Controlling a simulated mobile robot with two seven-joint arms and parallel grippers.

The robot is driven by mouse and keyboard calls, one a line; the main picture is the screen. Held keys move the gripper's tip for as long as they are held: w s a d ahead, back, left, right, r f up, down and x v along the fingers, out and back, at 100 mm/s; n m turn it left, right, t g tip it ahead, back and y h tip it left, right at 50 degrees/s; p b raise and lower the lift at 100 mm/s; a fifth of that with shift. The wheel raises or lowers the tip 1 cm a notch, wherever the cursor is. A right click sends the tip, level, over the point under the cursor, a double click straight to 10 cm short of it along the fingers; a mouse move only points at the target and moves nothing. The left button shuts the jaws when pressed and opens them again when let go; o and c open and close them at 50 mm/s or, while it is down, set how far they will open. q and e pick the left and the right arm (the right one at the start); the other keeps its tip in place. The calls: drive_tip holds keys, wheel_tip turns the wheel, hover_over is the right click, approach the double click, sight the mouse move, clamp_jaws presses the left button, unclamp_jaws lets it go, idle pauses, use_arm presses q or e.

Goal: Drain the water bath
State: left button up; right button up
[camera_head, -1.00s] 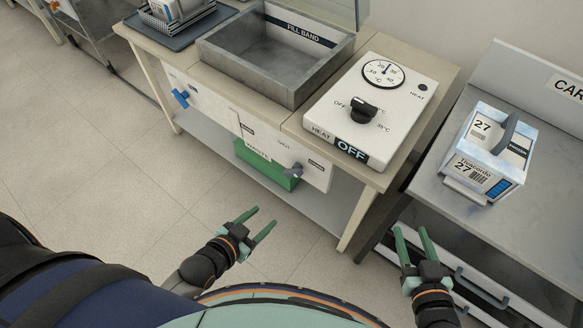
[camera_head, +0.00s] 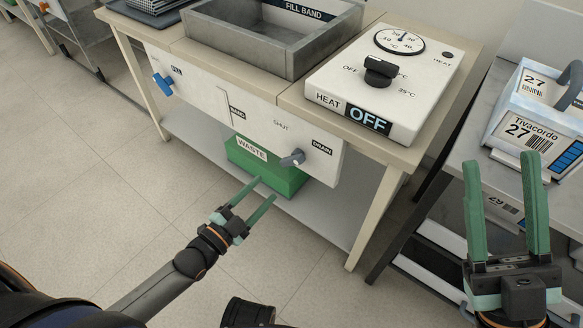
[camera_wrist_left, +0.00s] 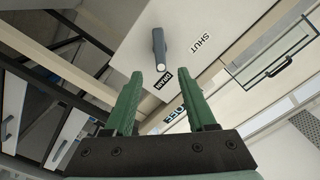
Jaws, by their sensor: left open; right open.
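The water bath (camera_head: 250,53) is a grey open-topped metal basin on the bench; its visible inside looks grey, and I cannot tell its water level. On the white front panel below it, a grey drain handle (camera_head: 292,158) sits between the SHUT and DRAIN labels, its grip pointing lower left. It also shows in the left wrist view (camera_wrist_left: 159,48), ahead of the fingers. A green WASTE container (camera_head: 262,172) stands on the lower shelf. My left gripper (camera_head: 258,191) is open and empty, below and left of the handle, apart from it. My right gripper (camera_head: 502,165) is open and empty at right.
A blue fill handle (camera_head: 162,84) is at the panel's left. A heater box (camera_head: 375,85) reading OFF stands right of the basin. A metal side table (camera_head: 471,170) holds a Tivacordo carton (camera_head: 541,115). Floor before the bench is clear.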

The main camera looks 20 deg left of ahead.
sight(290, 164)
use_arm(q)
drive_tip(key=b+x, duration=0.3)
drive_tip(key=x, duration=0.9)
drive_tip(key=shift+b, duration=0.35)
use_arm(e)
drive_tip(key=shift+m, duration=0.4)
wheel_tip(290, 164, down, 4)
drive_tip(key=shift+w+a+f, duration=0.1)
drive_tip(key=shift+a, duration=0.05)
use_arm(q)
clamp_jaws()
